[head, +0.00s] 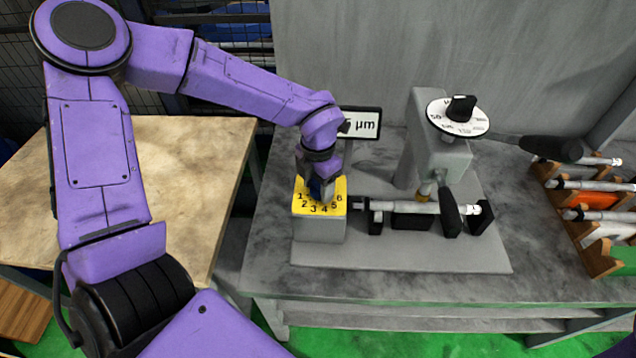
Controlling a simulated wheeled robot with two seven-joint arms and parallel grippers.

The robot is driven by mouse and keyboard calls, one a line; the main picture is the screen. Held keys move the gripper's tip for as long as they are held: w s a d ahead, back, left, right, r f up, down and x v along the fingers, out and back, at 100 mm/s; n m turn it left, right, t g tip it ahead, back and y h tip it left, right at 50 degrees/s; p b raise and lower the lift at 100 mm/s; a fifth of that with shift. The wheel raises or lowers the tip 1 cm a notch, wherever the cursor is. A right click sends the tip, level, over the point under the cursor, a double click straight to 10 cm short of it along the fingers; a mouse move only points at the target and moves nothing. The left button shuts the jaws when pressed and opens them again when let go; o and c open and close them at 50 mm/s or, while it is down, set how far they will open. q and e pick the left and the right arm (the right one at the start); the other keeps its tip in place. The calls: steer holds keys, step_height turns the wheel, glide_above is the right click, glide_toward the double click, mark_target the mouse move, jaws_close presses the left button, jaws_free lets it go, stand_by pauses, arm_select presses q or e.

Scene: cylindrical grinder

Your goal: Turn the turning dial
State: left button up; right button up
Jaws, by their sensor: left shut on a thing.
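A grey block (319,228) with a yellow numbered top plate (334,204) stands at the front left of the machine on the bench. The turning dial is at the middle of this plate, mostly hidden by my left gripper; a dark blue part (318,188) shows there. My left gripper (319,192) reaches down from above and is shut on the dial. The fingers cover the upper middle of the plate, and the dial's pointing direction cannot be made out. My right gripper is out of view.
A round white scale with a black knob (461,107) tops the grey machine column (432,150), with a black handle to its right. A "µm" display (362,124) stands behind the block. A horizontal shaft (420,208) lies close right. A parts rack (590,240) is far right.

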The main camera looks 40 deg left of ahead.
arm_select(q)
steer(key=shift+a+r+m+p, duration=0.1)
steer(key=shift+r+m+p, duration=0.05)
steer(key=shift+m+p, duration=0.65)
steer(key=shift+r+m+p, duration=0.15)
steer(key=shift+m+p, duration=0.45)
steer(key=shift+p, duration=0.35)
steer(key=shift+w+f+m+p, duration=0.15)
steer(key=shift+m+p, duration=1.05)
steer(key=shift+m, duration=0.1)
steer(key=o, duration=1)
steer(key=shift+f, duration=0.1)
steer(key=shift+c, duration=0.2)
step_height(320, 180, up, 11)
steer(key=shift+a+f+b, duration=0.1)
steer(key=shift+f+b, duration=0.1)
steer(key=shift+b, duration=0.65)
